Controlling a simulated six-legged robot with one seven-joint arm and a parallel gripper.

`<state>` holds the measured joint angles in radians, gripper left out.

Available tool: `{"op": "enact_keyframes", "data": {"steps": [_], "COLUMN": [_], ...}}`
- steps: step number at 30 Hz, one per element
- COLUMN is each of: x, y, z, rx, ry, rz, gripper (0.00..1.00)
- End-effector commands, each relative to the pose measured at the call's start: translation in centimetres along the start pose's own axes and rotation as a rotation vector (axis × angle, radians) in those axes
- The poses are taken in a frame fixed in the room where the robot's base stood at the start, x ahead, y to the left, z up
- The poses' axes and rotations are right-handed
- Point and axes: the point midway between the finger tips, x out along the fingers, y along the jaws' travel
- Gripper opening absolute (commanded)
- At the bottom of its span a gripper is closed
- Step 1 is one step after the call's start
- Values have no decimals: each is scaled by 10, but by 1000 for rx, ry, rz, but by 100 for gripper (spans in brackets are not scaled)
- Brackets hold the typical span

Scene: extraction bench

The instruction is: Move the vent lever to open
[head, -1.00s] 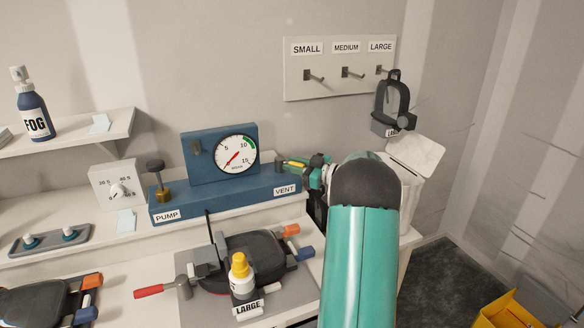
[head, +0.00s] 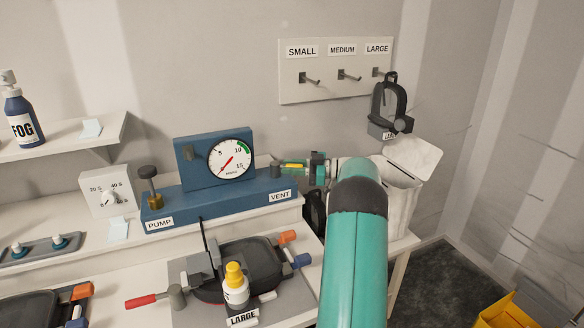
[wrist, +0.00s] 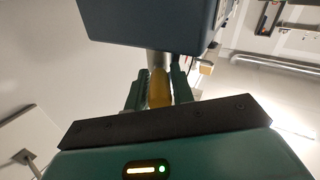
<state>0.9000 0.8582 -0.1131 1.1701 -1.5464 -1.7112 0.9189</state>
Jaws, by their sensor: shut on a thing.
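The vent lever (wrist: 159,88) shows a yellow grip on a metal stem below the blue pump housing in the wrist view. In the head view, its yellow part (head: 293,166) is at the right end of the blue pump unit (head: 213,198), above the VENT label (head: 281,195). My gripper (wrist: 160,92) is shut on the lever, one green finger on each side of the yellow grip. In the head view, my gripper (head: 297,167) comes in from the right, roughly level. The dial gauge (head: 231,158) has a red needle pointing lower left.
A clamp-like tool (head: 388,108) hangs at the right of the hook board (head: 335,73). A white open-lidded bin (head: 398,200) stands behind my arm. A black-and-grey fixture (head: 245,268) and a yellow-capped bottle (head: 235,292) occupy the bench in front of the pump.

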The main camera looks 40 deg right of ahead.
Motion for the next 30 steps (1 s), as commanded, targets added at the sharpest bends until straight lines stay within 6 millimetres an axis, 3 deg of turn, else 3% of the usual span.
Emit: {"op": "enact_keyframes", "data": {"steps": [3,4,7,16,20,30], "x": [0,0,0,-1,-10,-79], "y": [2,2,2,2,3,2], "z": [-2,-2,-2,-1,0,0], "rx": [-5,-5,-5,-3,-3,-4], "ry": [2,3,2,1,0,1], "rz": [5,5,4,3,5,6], "gripper": [0,26,45,45,45,45]}}
